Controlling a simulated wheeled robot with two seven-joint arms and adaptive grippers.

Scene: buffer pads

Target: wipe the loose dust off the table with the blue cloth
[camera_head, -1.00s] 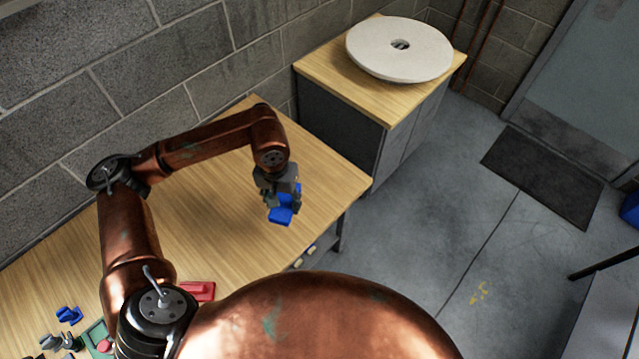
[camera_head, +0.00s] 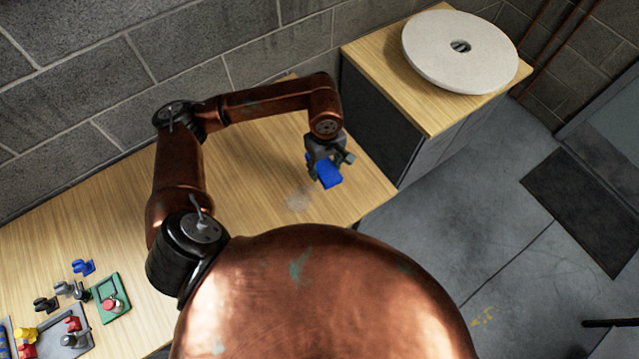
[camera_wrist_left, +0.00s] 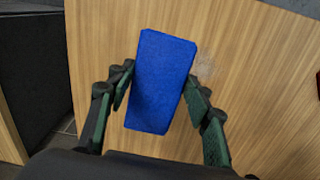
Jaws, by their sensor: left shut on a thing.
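The blue cloth (camera_head: 329,174) is a small, thick, block-like pad. My left gripper (camera_head: 322,168) is shut on it, over the right part of the wooden table (camera_head: 250,165). In the left wrist view the cloth (camera_wrist_left: 162,80) sits between the green-padded fingers of the gripper (camera_wrist_left: 161,88). I cannot tell whether the cloth touches the table. A faint grey patch of loose dust (camera_head: 298,200) lies on the wood, left of and nearer than the cloth. The dust (camera_wrist_left: 206,66) shows right beside the cloth in the wrist view. My right gripper is out of view.
At the table's left end are a grey tray (camera_head: 48,340) with coloured parts, a green tray (camera_head: 110,299) and a blue piece (camera_head: 83,267). A cabinet (camera_head: 385,110) bearing a white disc (camera_head: 466,50) stands past the right end. A block wall runs behind.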

